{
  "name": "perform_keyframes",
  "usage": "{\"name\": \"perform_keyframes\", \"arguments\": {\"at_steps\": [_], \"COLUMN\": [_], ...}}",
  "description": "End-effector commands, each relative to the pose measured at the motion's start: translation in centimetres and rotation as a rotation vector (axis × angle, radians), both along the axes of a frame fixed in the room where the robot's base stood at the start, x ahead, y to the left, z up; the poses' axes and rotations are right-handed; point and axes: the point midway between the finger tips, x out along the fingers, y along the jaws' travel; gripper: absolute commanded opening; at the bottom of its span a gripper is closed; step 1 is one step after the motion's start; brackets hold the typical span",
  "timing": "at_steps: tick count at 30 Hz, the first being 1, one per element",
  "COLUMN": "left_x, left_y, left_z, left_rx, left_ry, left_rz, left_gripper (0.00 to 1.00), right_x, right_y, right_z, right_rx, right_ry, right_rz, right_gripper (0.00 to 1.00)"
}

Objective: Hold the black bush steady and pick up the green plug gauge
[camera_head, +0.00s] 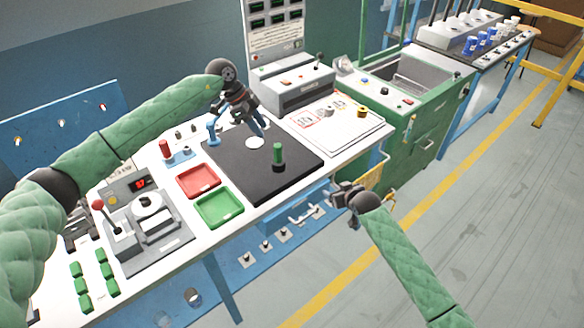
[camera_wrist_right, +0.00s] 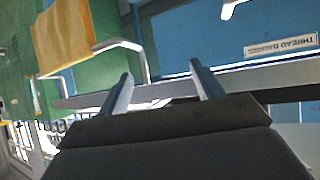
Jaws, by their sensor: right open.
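The green plug gauge (camera_head: 278,151) stands upright on the black mat (camera_head: 240,178). Its lower end meets a short dark cylinder, which looks like the black bush (camera_head: 279,166). Whether the gauge sits inside the bush or on it is too small to tell. My left gripper (camera_head: 262,131) points down over the mat, a little left of and behind the gauge, apart from it. Its finger gap is not clear. My right gripper (camera_head: 333,191) is open and empty beyond the bench's front edge, right of and lower than the gauge. Its spread fingers show in the right wrist view (camera_wrist_right: 163,85).
A white disc (camera_head: 254,142) lies on the mat near my left fingers. Red (camera_head: 199,181) and green (camera_head: 220,209) trays sit left of the mat. A white board (camera_head: 335,128) with an orange-topped item lies right. Blue rails and a yellow cloth (camera_wrist_right: 62,38) are close to my right gripper.

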Motion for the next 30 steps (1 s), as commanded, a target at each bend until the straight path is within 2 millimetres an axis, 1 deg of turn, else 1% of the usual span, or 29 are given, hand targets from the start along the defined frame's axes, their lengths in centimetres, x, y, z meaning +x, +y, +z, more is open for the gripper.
{"name": "perform_keyframes", "arguments": {"at_steps": [1, 2, 3, 5, 6, 7, 8, 9, 12, 15, 18, 23, 26, 30], "left_x": [0.0, 0.0, 0.0, 0.0, 0.0, 0.0, 0.0, 0.0, 0.0, 0.0, 0.0, 0.0, 0.0, 0.0], "left_y": [0.0, 0.0, 0.0, 0.0, 0.0, 0.0, 0.0, 0.0, 0.0, 0.0, 0.0, 0.0, 0.0, 0.0], "left_z": [0.0, 0.0, 0.0, 0.0, 0.0, 0.0, 0.0, 0.0, 0.0, 0.0, 0.0, 0.0, 0.0, 0.0], "left_rx": [0.0, 0.0, 0.0, 0.0, 0.0, 0.0, 0.0, 0.0, 0.0, 0.0, 0.0, 0.0, 0.0, 0.0], "left_ry": [0.0, 0.0, 0.0, 0.0, 0.0, 0.0, 0.0, 0.0, 0.0, 0.0, 0.0, 0.0, 0.0, 0.0], "left_rz": [0.0, 0.0, 0.0, 0.0, 0.0, 0.0, 0.0, 0.0, 0.0, 0.0, 0.0, 0.0, 0.0, 0.0], "left_gripper": [0.36, 0.36, 0.36, 0.36, 0.36, 0.36, 0.36, 0.36, 0.36, 0.36, 0.36, 0.36, 0.36, 0.36], "right_x": [1.2, 1.8, 2.6, 3.6, 4.0, 4.2, 4.2, 4.0, 2.9, 1.9, 1.2, 0.8, 1.4, 2.7], "right_y": [0.1, 0.2, 0.4, 1.1, 2.0, 2.9, 4.1, 5.9, 9.8, 12.8, 14.8, 16.2, 16.8, 17.8], "right_z": [2.4, 3.7, 5.5, 8.1, 9.8, 10.8, 11.5, 12.1, 12.3, 12.3, 12.2, 12.1, 11.9, 11.2], "right_rx": [0.003, 0.008, 0.013, 0.023, 0.031, 0.037, 0.045, 0.057, 0.078, 0.094, 0.103, 0.111, 0.112, 0.113], "right_ry": [-0.034, -0.051, -0.074, -0.109, -0.129, -0.144, -0.155, -0.164, -0.168, -0.168, -0.169, -0.168, -0.168, -0.167], "right_rz": [0.011, 0.018, 0.027, 0.048, 0.068, 0.086, 0.108, 0.136, 0.197, 0.244, 0.275, 0.296, 0.298, 0.297], "right_gripper": [0.66, 0.66, 0.66, 0.66, 0.66, 0.66, 0.66, 0.66, 0.66, 0.66, 0.66, 0.66, 0.66, 0.66]}}
